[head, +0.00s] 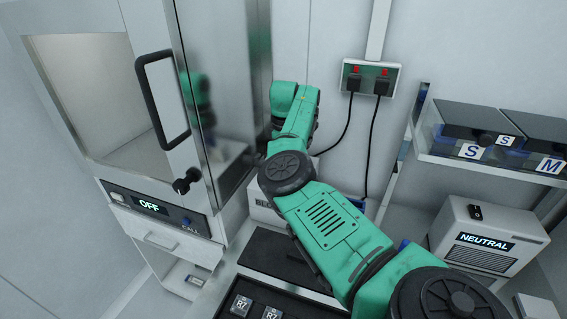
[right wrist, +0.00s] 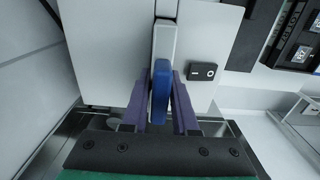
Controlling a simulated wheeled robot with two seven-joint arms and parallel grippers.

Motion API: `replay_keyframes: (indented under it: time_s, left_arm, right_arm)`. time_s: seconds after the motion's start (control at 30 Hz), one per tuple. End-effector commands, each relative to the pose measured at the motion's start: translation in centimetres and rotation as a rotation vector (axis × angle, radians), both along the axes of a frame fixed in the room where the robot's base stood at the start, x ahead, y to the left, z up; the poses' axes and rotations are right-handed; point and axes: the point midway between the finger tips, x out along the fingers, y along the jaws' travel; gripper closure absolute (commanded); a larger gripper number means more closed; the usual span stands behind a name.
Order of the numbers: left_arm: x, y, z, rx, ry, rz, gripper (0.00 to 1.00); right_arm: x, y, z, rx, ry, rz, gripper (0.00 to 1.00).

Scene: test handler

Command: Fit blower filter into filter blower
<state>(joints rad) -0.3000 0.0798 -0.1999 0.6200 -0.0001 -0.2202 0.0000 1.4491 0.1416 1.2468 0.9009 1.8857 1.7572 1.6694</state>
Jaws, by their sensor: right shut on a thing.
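In the right wrist view my right gripper (right wrist: 160,118) is shut on the blue grip (right wrist: 160,88) of the blower filter. The filter's pale grey body (right wrist: 165,42) extends ahead of the fingers. It lines up with a white housing (right wrist: 108,45) that has a black rocker switch (right wrist: 202,72); I cannot tell how far the filter is inside it. In the head view a white box (head: 262,208) with a partly covered label, likely the same blower, stands behind my right arm. My right gripper and the filter are hidden there. My left gripper is not in view.
A white unit (head: 487,240) labelled NEUTRAL stands at the right, below a shelf of dark bins (head: 480,120). A test handler cabinet (head: 160,215) reading OFF stands at the left. Wall sockets (head: 370,80) have hanging cables. A black tray (head: 270,300) lies in front.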

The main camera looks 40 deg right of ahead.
Motion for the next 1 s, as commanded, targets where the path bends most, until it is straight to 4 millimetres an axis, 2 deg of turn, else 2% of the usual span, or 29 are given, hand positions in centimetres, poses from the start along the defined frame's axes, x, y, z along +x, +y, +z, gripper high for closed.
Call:
replay_keyframes:
  time_s: [0.67,1.0]
  left_arm:
    - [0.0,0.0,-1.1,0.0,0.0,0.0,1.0]
    - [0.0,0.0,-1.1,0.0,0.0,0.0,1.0]
  right_arm:
    - [0.0,0.0,-1.4,0.0,0.0,0.0,1.0]
    - [0.0,0.0,-1.4,0.0,0.0,0.0,1.0]
